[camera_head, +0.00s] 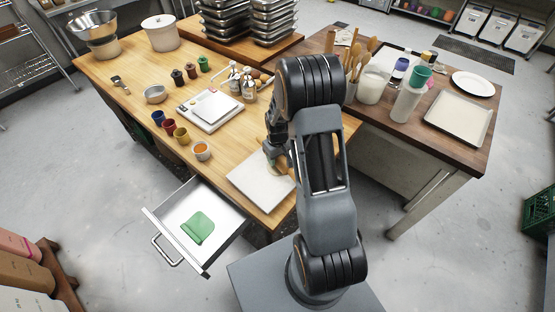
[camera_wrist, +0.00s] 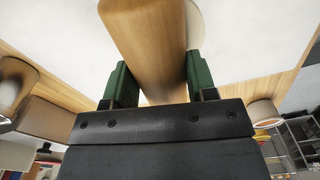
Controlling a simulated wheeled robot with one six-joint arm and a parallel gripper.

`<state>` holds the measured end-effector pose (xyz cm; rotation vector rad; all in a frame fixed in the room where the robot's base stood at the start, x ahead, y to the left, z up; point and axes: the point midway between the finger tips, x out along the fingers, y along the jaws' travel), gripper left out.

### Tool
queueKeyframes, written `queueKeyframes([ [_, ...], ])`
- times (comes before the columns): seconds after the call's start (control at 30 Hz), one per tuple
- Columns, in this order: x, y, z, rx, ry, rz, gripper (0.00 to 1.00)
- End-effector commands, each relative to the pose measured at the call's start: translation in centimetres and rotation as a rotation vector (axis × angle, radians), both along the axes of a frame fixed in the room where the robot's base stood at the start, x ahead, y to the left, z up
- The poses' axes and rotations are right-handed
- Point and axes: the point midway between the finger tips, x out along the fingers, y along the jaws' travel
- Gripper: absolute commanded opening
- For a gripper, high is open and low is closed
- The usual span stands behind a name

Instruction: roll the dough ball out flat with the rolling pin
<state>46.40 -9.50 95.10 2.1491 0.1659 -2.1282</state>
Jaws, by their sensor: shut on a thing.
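My gripper (camera_wrist: 157,72) is shut on the wooden rolling pin (camera_wrist: 145,35), which lies between its green fingers in the wrist view. In the head view my gripper (camera_head: 277,150) is low over the pale board (camera_head: 258,190) at the table's front edge; only a bit of the pin (camera_head: 283,164) shows there, partly behind my arm. A cream rounded edge (camera_wrist: 195,25) beside the pin in the wrist view looks like the dough; most of it is hidden. I cannot tell whether the pin touches it or how flat it is.
An open drawer (camera_head: 165,215) with a green cloth (camera_head: 198,228) juts out below the board. Small cups, an orange-filled bowl (camera_head: 201,151) and a scale (camera_head: 210,108) stand left of the board. Jars and a bottle (camera_head: 407,102) stand on the right table.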

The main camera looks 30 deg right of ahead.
Motion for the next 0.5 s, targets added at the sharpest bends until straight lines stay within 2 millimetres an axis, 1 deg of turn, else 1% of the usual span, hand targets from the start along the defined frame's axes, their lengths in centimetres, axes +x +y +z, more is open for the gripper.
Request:
queueKeyframes([
  [0.07,-0.1,0.0,-0.1,0.001,0.004,0.0,0.09],
  [0.17,-0.1,0.0,0.5,0.002,0.003,0.0,0.09],
  [0.5,0.0,0.0,4.0,0.0,-0.002,0.0,0.09],
])
